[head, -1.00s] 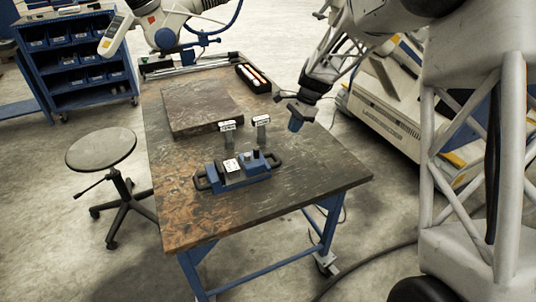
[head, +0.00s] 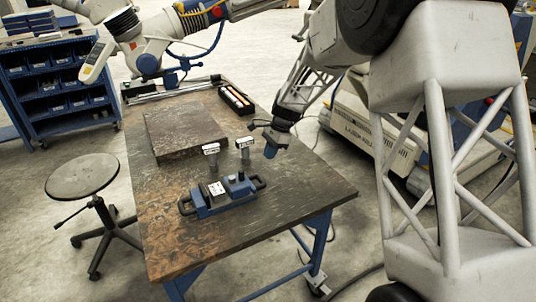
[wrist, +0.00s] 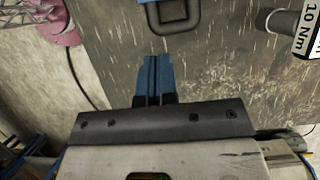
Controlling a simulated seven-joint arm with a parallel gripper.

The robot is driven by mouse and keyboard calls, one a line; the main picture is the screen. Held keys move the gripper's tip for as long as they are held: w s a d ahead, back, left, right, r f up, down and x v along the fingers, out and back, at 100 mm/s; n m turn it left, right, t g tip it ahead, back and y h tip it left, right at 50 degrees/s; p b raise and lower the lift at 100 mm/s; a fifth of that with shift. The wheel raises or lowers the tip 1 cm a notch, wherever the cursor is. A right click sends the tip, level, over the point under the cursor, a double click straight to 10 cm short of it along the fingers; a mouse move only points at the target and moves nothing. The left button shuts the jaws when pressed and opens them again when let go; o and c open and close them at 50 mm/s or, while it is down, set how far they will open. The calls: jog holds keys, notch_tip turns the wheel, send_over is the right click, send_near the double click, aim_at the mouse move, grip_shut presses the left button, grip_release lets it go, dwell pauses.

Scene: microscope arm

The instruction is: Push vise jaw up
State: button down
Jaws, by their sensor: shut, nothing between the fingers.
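The blue vise (head: 222,196) lies on the worktop, with black loop handles at both ends and a pale label on its top. In the wrist view one dark loop handle (wrist: 178,22) shows at the top edge; the vise jaws are out of that view. My gripper (head: 272,151) is above the table's right side, behind and to the right of the vise, apart from it. In the wrist view its blue fingers (wrist: 158,75) are together and empty, pointing toward the handle.
Two small labelled posts (head: 210,150) (head: 245,146) stand just behind the vise; one reads "10 Nm" in the wrist view (wrist: 307,32). A dark slab (head: 185,133) lies behind them. A black tray (head: 236,100) is at the table's back right. The worktop (head: 290,195) right of the vise is clear.

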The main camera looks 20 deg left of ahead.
aim_at(242, 183)
jog(key=x, duration=0.8)
jog(key=shift+f, duration=0.25)
jog(key=shift+s+a, duration=0.75)
jog(key=shift+s, duration=0.05)
jog(key=shift+s+a, duration=0.65)
jog(key=shift+s+a, duration=1.2)
jog(key=shift+a, duration=0.05)
